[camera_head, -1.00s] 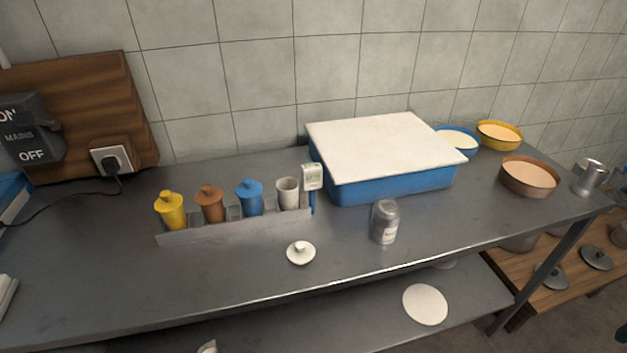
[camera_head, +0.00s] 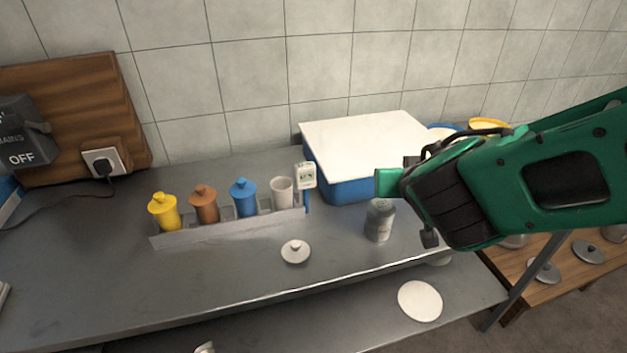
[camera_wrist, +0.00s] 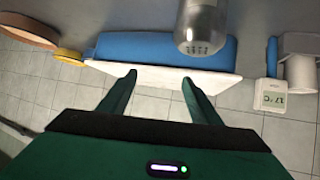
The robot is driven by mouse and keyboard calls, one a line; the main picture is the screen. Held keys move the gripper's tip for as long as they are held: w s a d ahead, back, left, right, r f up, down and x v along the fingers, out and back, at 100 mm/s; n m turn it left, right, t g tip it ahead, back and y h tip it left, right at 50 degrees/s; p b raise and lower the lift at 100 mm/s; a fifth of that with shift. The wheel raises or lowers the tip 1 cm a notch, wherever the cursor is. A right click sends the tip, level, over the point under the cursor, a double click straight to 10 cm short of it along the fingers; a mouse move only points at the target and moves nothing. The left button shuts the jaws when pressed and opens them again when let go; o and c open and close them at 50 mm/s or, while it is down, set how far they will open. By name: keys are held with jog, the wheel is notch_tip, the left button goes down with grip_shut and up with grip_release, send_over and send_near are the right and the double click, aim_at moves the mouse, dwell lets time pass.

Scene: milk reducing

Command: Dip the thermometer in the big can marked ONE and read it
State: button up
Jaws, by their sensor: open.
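The thermometer (camera_head: 306,177) has a white display head and a blue probe. It stands upright at the right end of the grey rack (camera_head: 200,233), beside the white cup. In the wrist view, where the scene looks upside down, its display (camera_wrist: 271,95) shows at the right edge with small digits. My gripper (camera_head: 389,183) is open and empty, to the right of the thermometer and apart from it. Its two green fingers (camera_wrist: 158,88) are spread in the wrist view. I cannot make out a big can marked ONE in either view.
Yellow, brown and blue lidded pots (camera_head: 204,205) and a white cup (camera_head: 282,192) sit in the rack. A metal shaker (camera_head: 379,221) stands before the white-covered blue tub (camera_head: 345,189). A small white lid (camera_head: 295,252) lies on the grey counter (camera_head: 220,280), whose front is mostly clear.

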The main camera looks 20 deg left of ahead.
aim_at(305, 172)
jog(key=s+a+n+y, duration=0.1)
jog(key=s+a, duration=0.1)
jog(key=a, duration=0.3)
jog(key=s+a+r+n+y, duration=0.1)
jog(key=s+a+y, duration=0.1)
jog(key=a, duration=0.4)
jog(key=s+a+n+y, duration=0.1)
jog(key=s+a+y, duration=0.1)
jog(key=a, duration=0.3)
jog(key=shift+s+a+r+t, duration=0.1)
jog(key=shift+s+r+t, duration=0.05)
jog(key=shift+s, duration=0.2)
jog(key=shift+s+a+r+t, duration=0.1)
jog(key=shift+s+t, duration=0.05)
jog(key=shift+s, duration=0.2)
jog(key=shift+a+f, duration=0.1)
jog(key=shift+a, duration=0.3)
jog(key=shift+n, duration=0.3)
jog(key=x, duration=0.5)
jog(key=shift+x, duration=2.65)
jog(key=shift+d+f, duration=0.15)
jog(key=c, duration=1.2)
jog(key=shift+c, duration=0.2)
